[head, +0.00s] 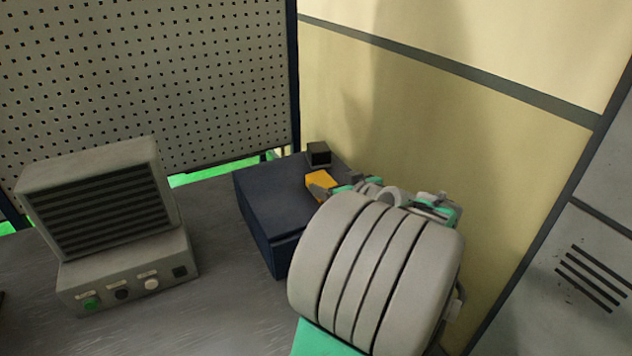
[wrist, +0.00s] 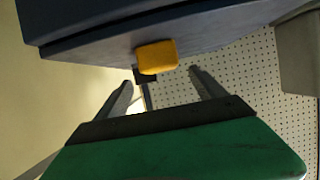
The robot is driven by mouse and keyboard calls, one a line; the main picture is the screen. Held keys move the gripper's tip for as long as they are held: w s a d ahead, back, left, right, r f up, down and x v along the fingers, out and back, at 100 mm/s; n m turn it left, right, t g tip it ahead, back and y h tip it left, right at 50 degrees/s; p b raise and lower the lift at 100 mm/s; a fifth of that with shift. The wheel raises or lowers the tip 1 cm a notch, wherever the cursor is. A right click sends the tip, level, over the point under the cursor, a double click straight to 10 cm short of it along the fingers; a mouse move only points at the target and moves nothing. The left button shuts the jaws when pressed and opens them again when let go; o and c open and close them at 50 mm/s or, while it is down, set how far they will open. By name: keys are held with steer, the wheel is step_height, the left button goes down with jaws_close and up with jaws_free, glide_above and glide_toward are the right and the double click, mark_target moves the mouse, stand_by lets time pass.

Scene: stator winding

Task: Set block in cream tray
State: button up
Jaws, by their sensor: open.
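A yellow block (head: 321,181) sits on top of a dark blue box near the wall. It also shows in the wrist view (wrist: 157,57), just beyond the fingertips and roughly in line with the gap between them. My gripper (wrist: 161,76) is open and empty, with its two fingers spread apart. In the head view my arm hides much of the gripper and the right part of the box. I cannot see a cream tray in either view.
The dark blue box (head: 262,228) stands on the grey table (head: 215,318). A small black cube (head: 319,154) lies at the box's back edge, behind the block. A grey slatted unit with buttons (head: 122,230) stands left. A perforated panel (head: 150,70) and yellow wall (head: 440,130) are behind.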

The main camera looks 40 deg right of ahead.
mark_target(322, 179)
steer(key=p+x, duration=0.1)
steer(key=x, duration=0.5)
steer(key=shift+a+p, duration=0.15)
steer(key=shift+p, duration=0.25)
jaws_close()
stand_by(0.4)
